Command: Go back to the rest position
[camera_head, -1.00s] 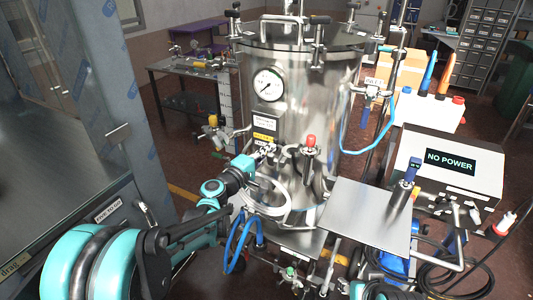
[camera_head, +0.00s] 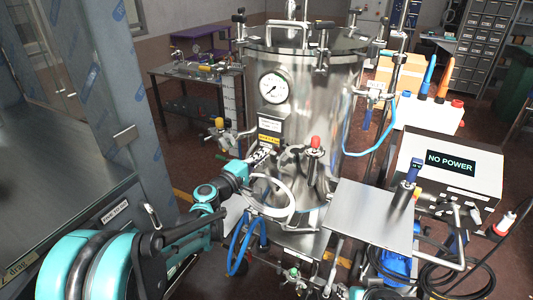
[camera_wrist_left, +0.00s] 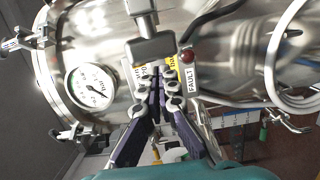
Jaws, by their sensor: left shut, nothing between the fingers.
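My left arm comes in from the lower left of the head view. Its teal wrist ends in the left gripper (camera_head: 262,154), in front of the steel tank (camera_head: 318,105) and just below the tank's labels. In the left wrist view the dark fingers of the left gripper (camera_wrist_left: 164,82) meet at their tips, shut and empty. The tips overlap a yellow label in that picture; I cannot tell whether they touch the tank. The tank's round gauge (camera_head: 273,88) is in plain view, also in the left wrist view (camera_wrist_left: 91,87). My right gripper is not in view.
A steel cabinet (camera_head: 70,200) stands close at the left of my arm. A flat metal plate (camera_head: 367,215) and a box reading "NO POWER" (camera_head: 450,165) stand at the right.

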